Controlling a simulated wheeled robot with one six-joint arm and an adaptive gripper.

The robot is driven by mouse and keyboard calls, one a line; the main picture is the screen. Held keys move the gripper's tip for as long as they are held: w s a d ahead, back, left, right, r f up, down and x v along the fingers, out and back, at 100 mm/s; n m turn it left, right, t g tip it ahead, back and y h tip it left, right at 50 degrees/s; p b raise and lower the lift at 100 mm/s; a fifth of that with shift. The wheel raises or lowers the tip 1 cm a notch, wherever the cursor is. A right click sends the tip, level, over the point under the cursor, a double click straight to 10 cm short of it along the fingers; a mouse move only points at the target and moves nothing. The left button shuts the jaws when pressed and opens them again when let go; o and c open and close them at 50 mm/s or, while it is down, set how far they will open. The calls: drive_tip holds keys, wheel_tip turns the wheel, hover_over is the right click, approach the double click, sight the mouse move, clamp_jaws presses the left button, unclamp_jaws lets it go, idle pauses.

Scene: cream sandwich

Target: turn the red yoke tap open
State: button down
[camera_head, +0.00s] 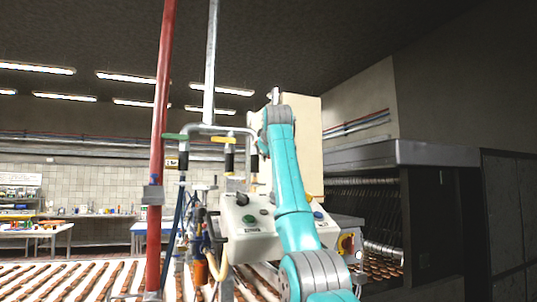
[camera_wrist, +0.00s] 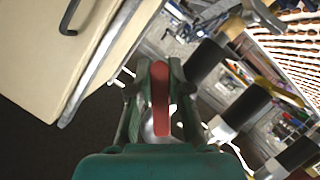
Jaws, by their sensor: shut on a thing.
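The red yoke tap's handle (camera_wrist: 160,98) shows in the wrist view as an upright red bar. My gripper (camera_wrist: 158,82) is shut on it, with one dark green finger at each side of the bar. A pale metal part shows just under the handle, and the rest of the tap is hidden by my gripper. In the head view my teal arm reaches up in front of the pipework and hides the red handle and my fingers.
In the head view a green-handled tap (camera_head: 175,137) and a yellow-handled tap (camera_head: 223,139) hang from the pipe to the left. A cream control box (camera_head: 243,233) with buttons stands below. A tall red pipe (camera_head: 158,150) rises farther left. A cream cabinet (camera_wrist: 60,60) is close in the wrist view.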

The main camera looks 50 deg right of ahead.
drive_tip(key=shift+a, duration=0.1)
idle(0.3)
drive_tip(key=c, duration=1.1)
unclamp_jaws()
drive_tip(key=shift+f, duration=0.1)
